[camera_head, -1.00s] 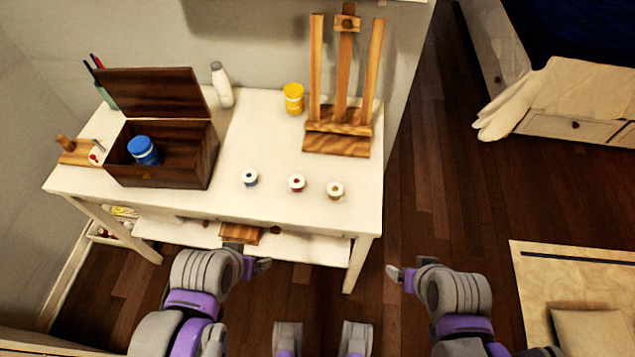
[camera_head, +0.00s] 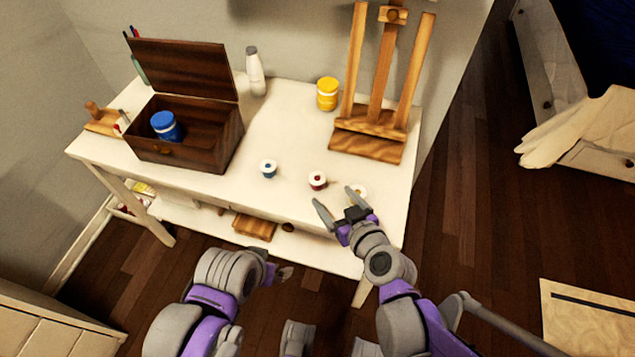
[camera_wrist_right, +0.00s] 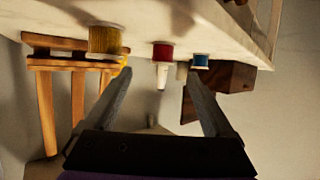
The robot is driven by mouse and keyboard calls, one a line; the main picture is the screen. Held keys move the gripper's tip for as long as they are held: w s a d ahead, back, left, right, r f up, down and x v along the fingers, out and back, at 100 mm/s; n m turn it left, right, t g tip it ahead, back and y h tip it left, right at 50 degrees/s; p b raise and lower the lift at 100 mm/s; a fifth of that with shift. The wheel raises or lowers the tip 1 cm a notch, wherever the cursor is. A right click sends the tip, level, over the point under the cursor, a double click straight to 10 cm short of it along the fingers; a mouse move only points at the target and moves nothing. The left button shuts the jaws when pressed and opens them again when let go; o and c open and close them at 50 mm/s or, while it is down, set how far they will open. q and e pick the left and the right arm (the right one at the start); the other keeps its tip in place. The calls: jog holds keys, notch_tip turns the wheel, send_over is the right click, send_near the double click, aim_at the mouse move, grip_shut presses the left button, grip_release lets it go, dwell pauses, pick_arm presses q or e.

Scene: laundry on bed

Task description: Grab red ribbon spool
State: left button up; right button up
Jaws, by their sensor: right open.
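The red ribbon spool (camera_head: 317,180) stands on the white table between the blue spool (camera_head: 268,168) and the yellow spool (camera_head: 358,192), which my right gripper partly hides. My right gripper (camera_head: 336,198) is open and empty at the table's front edge, just in front of the red and yellow spools. In the right wrist view the red spool (camera_wrist_right: 162,52) shows between the open fingers, farther off. The yellow spool (camera_wrist_right: 104,40) is at the left finger's side and the blue spool (camera_wrist_right: 200,61) near the right finger. My left gripper (camera_head: 281,273) is low, in front of the table; its jaws are unclear.
A dark wooden box (camera_head: 188,150) with a raised lid holds a blue jar (camera_head: 166,126) on the table's left. A wooden easel (camera_head: 368,140), a yellow jar (camera_head: 327,94) and a white bottle (camera_head: 255,72) stand behind. The table middle (camera_head: 285,130) is clear.

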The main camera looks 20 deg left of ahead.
aim_at(321, 185)
jog(key=shift+x, duration=1.25)
jog(key=shift+b+x, duration=0.65)
jog(key=shift+x, duration=2.05)
jog(key=shift+s+a, duration=0.15)
jog(key=shift+a, duration=0.05)
grip_shut()
